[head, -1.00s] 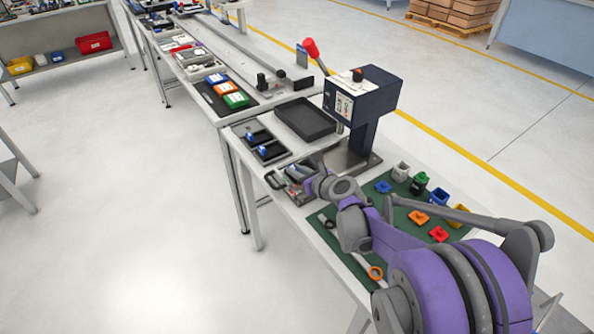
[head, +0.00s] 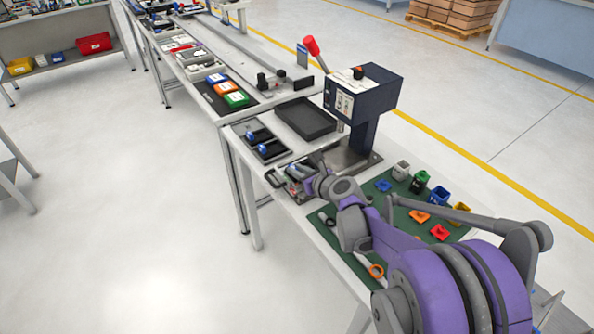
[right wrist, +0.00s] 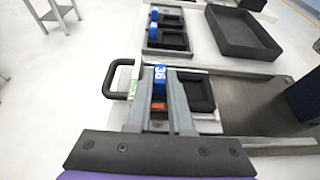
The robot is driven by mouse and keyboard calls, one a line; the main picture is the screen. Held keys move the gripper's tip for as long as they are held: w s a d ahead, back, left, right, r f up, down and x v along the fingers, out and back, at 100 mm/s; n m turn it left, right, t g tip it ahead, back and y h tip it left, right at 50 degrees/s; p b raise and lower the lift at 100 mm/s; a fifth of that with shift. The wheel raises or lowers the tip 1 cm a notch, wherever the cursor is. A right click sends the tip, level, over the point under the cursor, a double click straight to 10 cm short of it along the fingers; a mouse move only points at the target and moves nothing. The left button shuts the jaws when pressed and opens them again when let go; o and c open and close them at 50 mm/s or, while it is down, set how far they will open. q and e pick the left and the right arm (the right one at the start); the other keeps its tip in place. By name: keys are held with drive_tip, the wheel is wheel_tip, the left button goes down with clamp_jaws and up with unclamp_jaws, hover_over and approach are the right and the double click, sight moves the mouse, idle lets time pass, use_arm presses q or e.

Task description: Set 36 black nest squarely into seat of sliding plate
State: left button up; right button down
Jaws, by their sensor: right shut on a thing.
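The 36 black nest (right wrist: 199,93) is a black square frame with a blue tab marked 36. My right gripper (right wrist: 160,90) is shut on the blue tab, and the black frame reaches out to the right of the fingers. The nest is over the sliding plate (right wrist: 125,80), a light plate with a dark loop handle on its left. The fingers and nest hide the seat, so I cannot tell whether the nest is seated or slightly above it. In the head view the sliding plate (head: 277,181) is partly hidden by my right wrist. My left gripper is not in view.
A tray (right wrist: 150,46) holds black nests with blue tabs beyond the plate. An empty black bin (right wrist: 240,32) stands at its right. A dark press (head: 362,98) with a red-knobbed lever rises beside the plate. A green mat (head: 385,200) holds several coloured parts.

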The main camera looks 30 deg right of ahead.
drive_tip(key=shift+s+a+f, duration=0.15)
drive_tip(key=shift+a+f, duration=0.1)
drive_tip(key=shift+f, duration=0.15)
drive_tip(key=c, duration=0.7)
unclamp_jaws()
drive_tip(key=shift+c, duration=0.2)
drive_tip(key=shift+s+d+r, duration=0.1)
drive_tip(key=shift+s+r, duration=0.1)
drive_tip(key=shift+s, duration=0.25)
drive_tip(key=v, duration=1)
drive_tip(key=shift+w+d+r+p, duration=0.15)
drive_tip(key=shift+w+r+p, duration=0.1)
drive_tip(key=shift+r+p, duration=0.15)
